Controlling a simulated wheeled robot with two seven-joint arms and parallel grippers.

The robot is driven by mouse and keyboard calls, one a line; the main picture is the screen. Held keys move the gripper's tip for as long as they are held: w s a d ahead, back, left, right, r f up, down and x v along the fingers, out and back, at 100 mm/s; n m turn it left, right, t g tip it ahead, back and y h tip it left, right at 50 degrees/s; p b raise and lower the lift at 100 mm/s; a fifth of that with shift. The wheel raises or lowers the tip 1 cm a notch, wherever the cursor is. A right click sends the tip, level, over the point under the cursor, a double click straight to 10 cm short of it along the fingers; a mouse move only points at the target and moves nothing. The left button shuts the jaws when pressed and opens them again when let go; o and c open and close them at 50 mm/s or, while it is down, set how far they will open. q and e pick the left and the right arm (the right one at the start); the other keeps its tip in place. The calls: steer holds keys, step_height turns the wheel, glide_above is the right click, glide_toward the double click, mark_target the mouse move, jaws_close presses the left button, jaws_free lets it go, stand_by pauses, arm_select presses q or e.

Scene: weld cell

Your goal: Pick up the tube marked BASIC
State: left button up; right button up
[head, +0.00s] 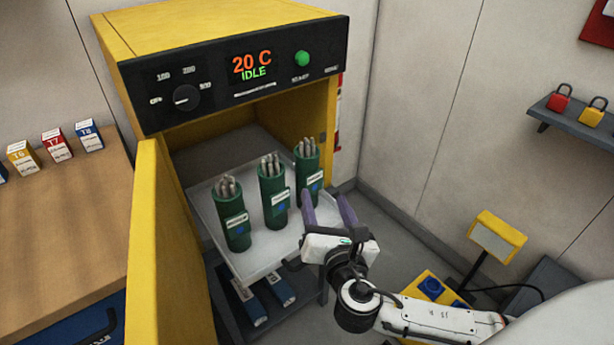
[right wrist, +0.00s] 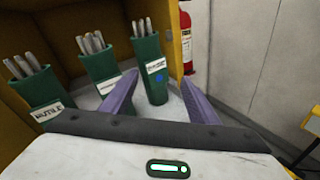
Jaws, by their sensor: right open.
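Three green tubes with grey rods stand upright on a pale tray (head: 262,262) at the yellow oven's mouth. The left tube (head: 236,225) reads RUTILE in the right wrist view (right wrist: 36,92). The labels on the middle tube (head: 272,195) and the right tube (head: 308,172) are too small to read surely, so I cannot tell which is BASIC. My right gripper (head: 324,197) is open and empty, its purple fingers near the right tube. In the right wrist view that tube (right wrist: 150,72) appears between the fingertips, beyond them. My left gripper is not in view.
The yellow oven (head: 225,25) shows 20 C IDLE; its open door (head: 160,240) stands at the tray's left. A wooden bench (head: 60,220) with small boxes is further left. A red extinguisher (right wrist: 187,42) hangs beyond the oven. Grey floor (head: 385,235) lies right of the tray.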

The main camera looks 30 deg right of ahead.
mark_target(310, 171)
steer(key=w+n, duration=0.1)
steer(key=w, duration=0.1)
steer(key=w+r+n+t, duration=0.1)
steer(key=w+n, duration=0.1)
steer(key=w+d+r+n+t, duration=0.1)
steer(key=w, duration=0.1)
steer(key=shift+w+r+y, duration=0.1)
steer(key=shift+w+y, duration=0.15)
steer(key=shift+y, duration=0.05)
steer(key=shift+f+x, duration=0.2)
steer(key=shift+x, duration=2.5)
steer(key=shift+a, duration=0.15)
steer(key=shift+c, duration=0.2)
jaws_close()
steer(key=shift+w+r, duration=0.1)
steer(key=shift+r, duration=0.1)
